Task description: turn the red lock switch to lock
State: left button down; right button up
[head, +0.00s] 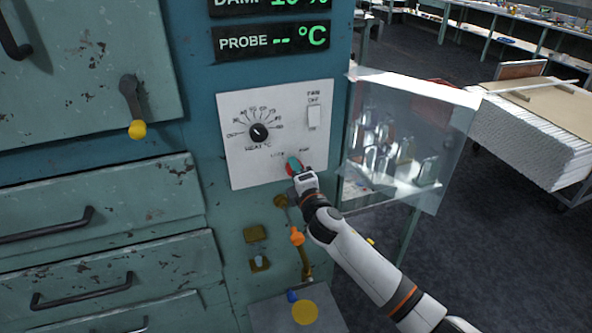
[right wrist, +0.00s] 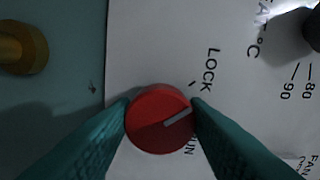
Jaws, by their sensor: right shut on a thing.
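The red lock switch (right wrist: 150,135) is a round red knob with a white pointer line, low on the white control panel (head: 235,165). In the right wrist view its line points to the right and slightly up, between the LOCK tick and the partly hidden RUN label. My right gripper (right wrist: 161,112) is shut on the knob, with one teal finger on each side. In the head view the right gripper (head: 293,165) covers most of the switch. My left gripper is not in view.
A black heat dial (head: 258,132) and a white fan switch (head: 314,116) sit above on the panel. A brass fitting (head: 281,201) is just below it. A glass case (head: 425,115) stands close to the right. Drawers with black handles are at the left.

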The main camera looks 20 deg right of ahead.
jog(key=shift+n, duration=0.4)
jog(key=o, duration=1)
jog(key=s+b, duration=0.1)
jog(key=s, duration=1.1)
jog(key=shift+d+b, duration=0.2)
jog(key=shift+b, duration=0.15)
